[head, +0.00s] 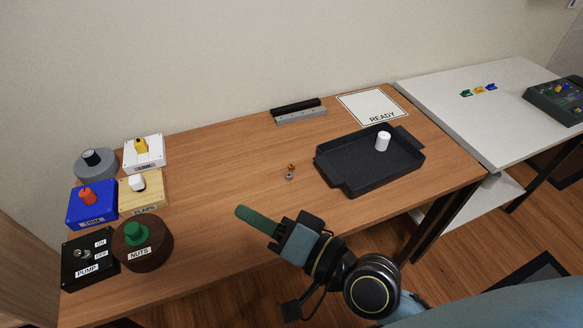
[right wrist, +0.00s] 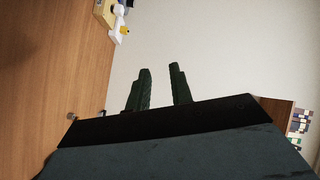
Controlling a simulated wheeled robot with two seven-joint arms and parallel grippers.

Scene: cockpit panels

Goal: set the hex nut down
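Two small nut-like pieces lie close together on the wooden table left of the black tray: a copper-brown one (head: 291,166) and a grey one (head: 289,176). They are too small to tell which is the hex nut. My right gripper (head: 242,212) is above the table's front part, to the left of and nearer than these pieces, pointing left. In the right wrist view its two dark green fingers (right wrist: 162,75) stand apart with nothing between them. A small grey piece (right wrist: 72,116) shows on the table there beside the gripper body. My left gripper is not in view.
The black tray (head: 335,182) holds a white cylinder (head: 383,141). A READY card (head: 372,107) and dark bars (head: 298,109) lie behind. At left stand a round NUTS container (head: 154,258), PUMP switch box (head: 88,262) and several knob boxes.

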